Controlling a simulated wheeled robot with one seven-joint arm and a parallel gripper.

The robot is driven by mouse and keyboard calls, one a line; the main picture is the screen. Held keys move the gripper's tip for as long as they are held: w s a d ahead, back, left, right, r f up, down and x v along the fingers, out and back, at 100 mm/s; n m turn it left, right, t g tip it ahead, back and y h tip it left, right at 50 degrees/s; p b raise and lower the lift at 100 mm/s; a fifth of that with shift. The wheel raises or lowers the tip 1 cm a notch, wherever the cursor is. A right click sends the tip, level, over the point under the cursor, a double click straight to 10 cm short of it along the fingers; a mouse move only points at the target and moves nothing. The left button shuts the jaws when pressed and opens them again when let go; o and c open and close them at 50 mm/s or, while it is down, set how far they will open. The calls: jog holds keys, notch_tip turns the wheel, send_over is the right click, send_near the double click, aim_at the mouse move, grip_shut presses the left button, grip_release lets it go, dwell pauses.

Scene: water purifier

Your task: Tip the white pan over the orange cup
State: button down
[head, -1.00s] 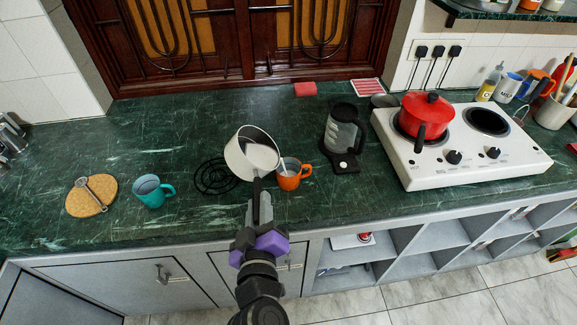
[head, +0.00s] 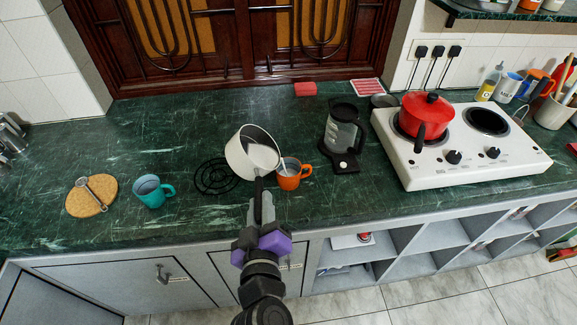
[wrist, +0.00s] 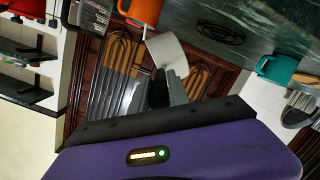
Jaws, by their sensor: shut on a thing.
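The white pan (head: 240,158) is held up in the air, tilted to the right toward the orange cup, with white liquid inside at its right side. A thin white stream shows at its right rim, at the cup's mouth. The orange cup (head: 291,178) stands upright on the counter just right of the pan. My gripper (head: 261,200) is shut on the pan's dark handle, below the pan in the head view. In the wrist view the pan (wrist: 168,54) shows beyond the fingers, with the orange cup (wrist: 141,10) at the top edge. How full the cup is cannot be seen.
A black coil trivet (head: 211,178) lies left of the pan. A teal cup (head: 150,190) and a round cork mat (head: 80,204) are farther left. A blender-like jug (head: 341,135) stands right of the orange cup, then a white stove (head: 470,155) with a red pot (head: 424,112).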

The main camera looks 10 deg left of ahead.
jog(key=shift+w+d+r+m, duration=0.1)
jog(key=shift+d+r+m, duration=0.35)
jog(key=shift+m, duration=0.25)
dwell(2.4)
jog(key=s+a+f+n+h+b, duration=0.1)
jog(key=a+f+n+h+b, duration=0.1)
jog(key=a+f+n, duration=0.3)
jog(key=shift+s+a+n+t+b, duration=0.3)
jog(key=shift+s+a+n+b, duration=0.15)
jog(key=shift+a+n, duration=1.85)
jog(key=shift+a+m, duration=0.25)
jog(key=shift+m, duration=0.05)
notch_tip(320, 180, up, 6)
jog(key=p, duration=0.4)
jog(key=shift+f, duration=0.1)
